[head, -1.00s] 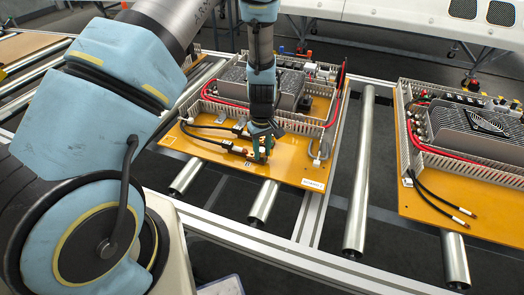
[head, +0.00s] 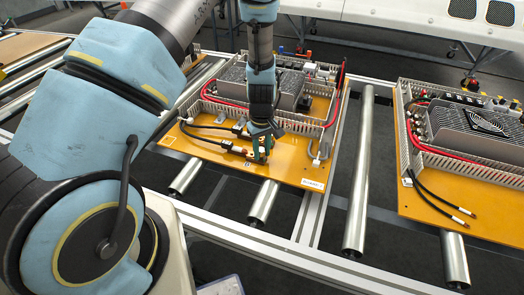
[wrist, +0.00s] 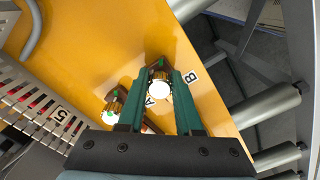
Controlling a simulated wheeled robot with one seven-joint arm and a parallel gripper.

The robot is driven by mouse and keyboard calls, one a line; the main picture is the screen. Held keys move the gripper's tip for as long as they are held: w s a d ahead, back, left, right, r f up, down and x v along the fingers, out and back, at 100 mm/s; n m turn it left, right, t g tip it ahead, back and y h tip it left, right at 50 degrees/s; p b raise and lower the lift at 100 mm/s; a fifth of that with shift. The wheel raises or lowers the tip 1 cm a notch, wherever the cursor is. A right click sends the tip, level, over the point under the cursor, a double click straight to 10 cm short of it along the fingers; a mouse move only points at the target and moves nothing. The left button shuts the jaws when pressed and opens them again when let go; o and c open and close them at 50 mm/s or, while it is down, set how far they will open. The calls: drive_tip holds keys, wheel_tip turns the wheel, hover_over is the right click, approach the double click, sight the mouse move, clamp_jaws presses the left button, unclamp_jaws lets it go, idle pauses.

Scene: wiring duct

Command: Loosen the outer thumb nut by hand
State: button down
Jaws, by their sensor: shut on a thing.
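My gripper (head: 261,149) points down at the near edge of the orange board (head: 290,166). A second brass thumb nut (wrist: 112,112) stands to the left, outside the fingers, near the label A (wrist: 149,101). In the head view the fingers largely hide the held nut.
Black cables (head: 208,140) run to the terminals on the board. A slotted grey duct (wrist: 30,95) lies left in the wrist view. A second board (head: 440,225) rests on the rollers (head: 360,170) to the right.

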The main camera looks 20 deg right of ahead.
drive_tip(key=shift+w, duration=0.1)
drive_tip(key=n, duration=0.2)
drive_tip(key=shift+r+n+p, duration=0.15)
drive_tip(key=shift+n+p, duration=0.15)
drive_tip(key=n+p, duration=0.1)
drive_tip(key=n, duration=0.3)
drive_tip(key=shift+w+d+n, duration=0.1)
drive_tip(key=shift+n, duration=0.2)
drive_tip(key=n+p, duration=0.1)
drive_tip(key=n, duration=0.2)
drive_tip(key=shift+w, duration=0.1)
drive_tip(key=shift+n, duration=0.4)
drive_tip(key=c, duration=0.7)
unclamp_jaws()
drive_tip(key=shift+d, duration=0.1)
drive_tip(key=shift+o, duration=0.2)
